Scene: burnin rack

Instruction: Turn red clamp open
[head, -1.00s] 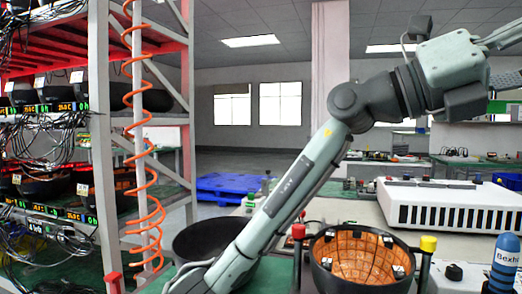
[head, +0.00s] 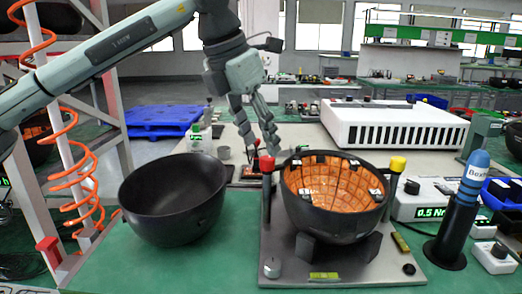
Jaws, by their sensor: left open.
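The red clamp (head: 266,164) is a red-topped dark post at the left side of the fixture plate (head: 285,240). A black bowl with an orange tiled inside (head: 335,190) sits on the plate, right of the red clamp. A yellow-topped clamp (head: 397,164) stands on the bowl's right. My left gripper (head: 262,147) hangs above and close to the red clamp, fingers pointing down, open with nothing between them. I cannot tell whether it touches the red cap. My right gripper is not in view.
An empty black bowl (head: 175,200) lies on the green bench, left of the plate. A blue-topped tool (head: 468,205) and a box reading 0.5 (head: 425,202) stand right. A white vented unit (head: 393,125) is behind. An orange coiled hose (head: 75,180) hangs left.

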